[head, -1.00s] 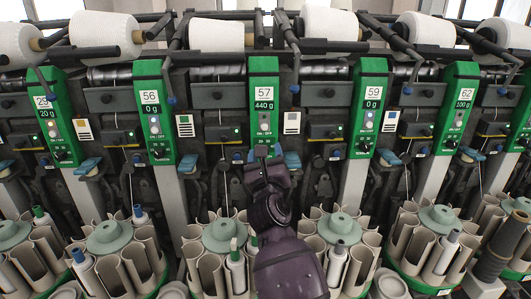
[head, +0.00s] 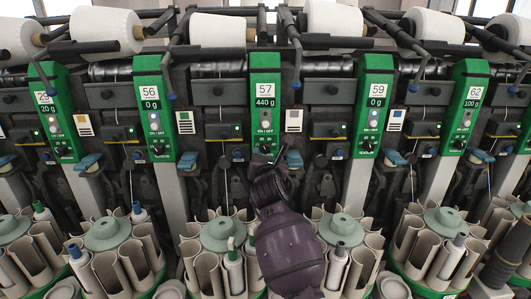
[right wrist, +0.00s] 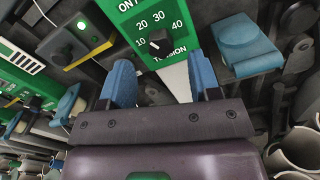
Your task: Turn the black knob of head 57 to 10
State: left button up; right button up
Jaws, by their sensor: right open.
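The green panel of head 57 (head: 265,90) stands in the middle of the head view, its display reading 440 g. Its black knob (right wrist: 157,40) shows in the right wrist view, with the numbers 10, 20, 30 and 40 around it. The knob's exact setting is hard to read. My right gripper (right wrist: 163,78) is open and empty, its two blue fingers apart below the knob, not touching it. In the head view my right gripper (head: 267,160) is at the panel's lower end and partly hides the knob area. My left gripper is out of view.
Neighbouring green panels of head 56 (head: 153,108) and head 59 (head: 372,106) stand on both sides. A blue lever (right wrist: 245,45) sits close right of the fingers. Round bobbin holders (head: 222,233) stand below, and white yarn cones (head: 218,30) above.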

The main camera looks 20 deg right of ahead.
aim_at(266, 149)
jog(key=x, duration=0.3)
jog(key=shift+w+f+b, duration=0.1)
jog(key=shift+w+b, duration=0.05)
jog(key=shift+b, duration=0.15)
jog(key=shift+w+d, duration=0.2)
jog(key=shift+w, duration=0.2)
jog(key=shift+c, duration=0.5)
